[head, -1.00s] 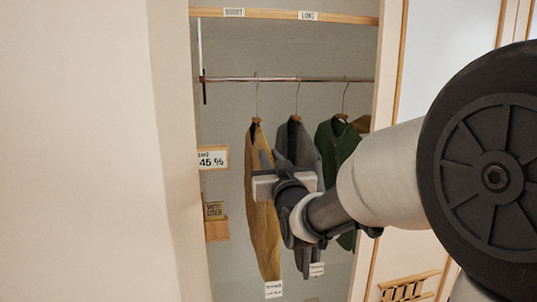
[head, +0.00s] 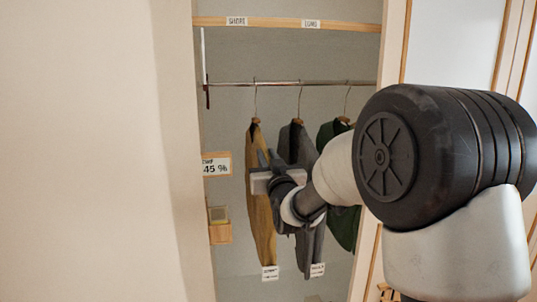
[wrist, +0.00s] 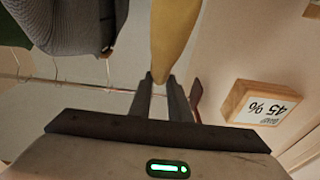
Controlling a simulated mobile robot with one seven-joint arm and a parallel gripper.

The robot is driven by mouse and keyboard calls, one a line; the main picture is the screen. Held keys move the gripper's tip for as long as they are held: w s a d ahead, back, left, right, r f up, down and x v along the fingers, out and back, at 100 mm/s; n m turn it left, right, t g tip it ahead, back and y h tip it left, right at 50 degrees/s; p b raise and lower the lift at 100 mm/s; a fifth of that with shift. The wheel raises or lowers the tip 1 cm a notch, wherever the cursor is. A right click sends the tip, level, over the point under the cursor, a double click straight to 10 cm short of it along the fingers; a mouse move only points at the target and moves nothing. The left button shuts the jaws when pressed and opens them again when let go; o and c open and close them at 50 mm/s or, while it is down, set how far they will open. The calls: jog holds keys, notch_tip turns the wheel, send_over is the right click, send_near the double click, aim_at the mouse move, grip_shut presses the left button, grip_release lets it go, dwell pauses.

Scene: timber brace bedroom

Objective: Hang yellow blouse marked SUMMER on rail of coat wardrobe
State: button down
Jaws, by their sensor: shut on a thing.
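The yellow blouse (head: 262,222) hangs from a hanger at the left of the rail (head: 300,83) in the wardrobe. Its hanger hook meets the rail in the head view; I cannot tell whether it bears the weight. A white tag (head: 269,272) hangs at its lower end, too small to read. My gripper (wrist: 160,88) is shut on the yellow blouse, which also shows in the wrist view (wrist: 172,35) between the fingers. In the head view my gripper (head: 268,160) is at the blouse's upper part, partly hiding it.
A grey garment (head: 298,145) and a green garment (head: 332,128) hang close to the right. A shelf edge (head: 270,23) with two labels runs above the rail. A humidity sign (head: 216,165) and a small wooden box (head: 219,233) are on the left wall.

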jog(key=shift+p+x, duration=0.45)
jog(key=shift+x, duration=0.35)
jog(key=shift+f+b, duration=0.4)
jog(key=shift+b, duration=0.1)
jog(key=shift+f+b, duration=0.45)
jog(key=shift+b, duration=0.3)
jog(key=shift+f, duration=0.1)
